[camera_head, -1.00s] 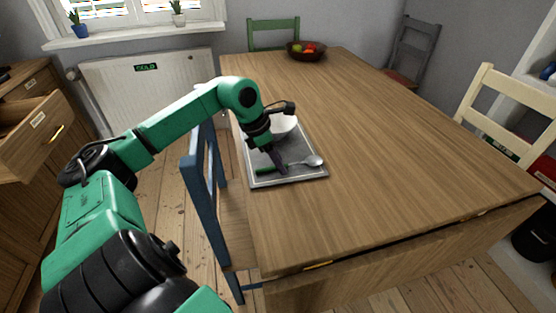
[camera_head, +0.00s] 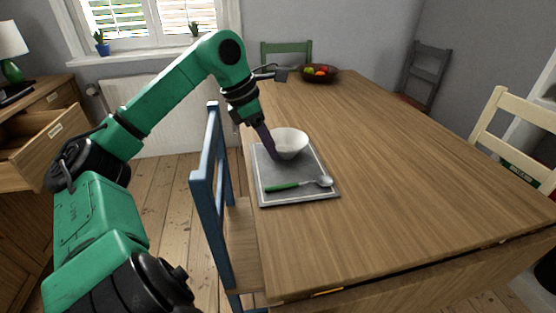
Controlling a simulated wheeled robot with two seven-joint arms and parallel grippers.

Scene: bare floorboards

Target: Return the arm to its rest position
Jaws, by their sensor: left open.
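My left arm comes in from the left, and its gripper (camera_head: 271,153) is above the left part of the grey tray (camera_head: 268,203). The fingers look dark purple and point down beside the white bowl (camera_head: 291,141), with nothing between them that I can see. I cannot tell whether a fingertip touches the bowl or the tray. A spoon (camera_head: 300,185) with a green handle lies on the front part of the tray, clear of the gripper. My right gripper is not in view.
The tray lies on the wooden table (camera_head: 400,170) near its left edge. A blue chair (camera_head: 213,200) stands at that edge, close under my arm. A fruit bowl (camera_head: 319,75) is at the far end. A cream chair (camera_head: 510,130) stands at the right. The table's middle is clear.

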